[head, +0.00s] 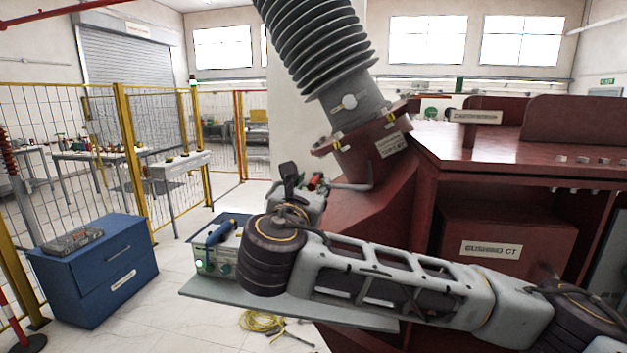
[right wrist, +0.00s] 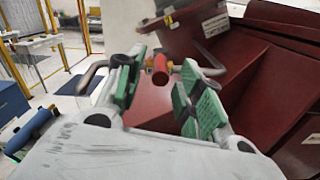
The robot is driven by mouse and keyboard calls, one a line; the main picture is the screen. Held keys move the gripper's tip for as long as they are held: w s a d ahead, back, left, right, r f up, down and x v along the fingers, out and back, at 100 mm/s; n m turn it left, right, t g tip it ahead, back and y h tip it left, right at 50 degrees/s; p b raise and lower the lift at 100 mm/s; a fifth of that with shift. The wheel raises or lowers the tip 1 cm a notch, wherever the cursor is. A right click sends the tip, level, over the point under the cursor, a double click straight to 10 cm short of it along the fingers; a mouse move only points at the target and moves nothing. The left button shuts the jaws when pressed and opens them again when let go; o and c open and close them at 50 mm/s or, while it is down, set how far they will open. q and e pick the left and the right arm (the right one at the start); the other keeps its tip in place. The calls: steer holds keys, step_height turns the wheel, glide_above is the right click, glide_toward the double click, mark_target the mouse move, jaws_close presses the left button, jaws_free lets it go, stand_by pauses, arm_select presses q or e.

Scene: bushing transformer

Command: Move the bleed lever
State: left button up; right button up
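The bleed lever appears to be the short red-orange handle (right wrist: 160,69) in the right wrist view, next to a bent grey pipe (right wrist: 207,69). In the head view the pipe (head: 362,186) stands out from the red transformer body (head: 372,205), below the ribbed bushing. My right gripper (right wrist: 163,85) has green-padded fingers spread apart. The handle shows between their tips, with gaps on both sides and no visible contact. In the head view my right gripper (head: 316,183) is small and partly hidden by my wrist. My left gripper is not in view.
The grey ribbed bushing (head: 318,45) leans up from the transformer, close above my right gripper. A grey shelf (head: 215,291) carries a box with a green light (head: 220,262). A blue cabinet (head: 97,275) stands left, before yellow fencing. A yellow cable (head: 260,322) lies on the floor.

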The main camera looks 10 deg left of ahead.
mark_target(316, 180)
steer(key=shift+w+p, duration=0.4)
steer(key=shift+w, duration=1.35)
jaws_close()
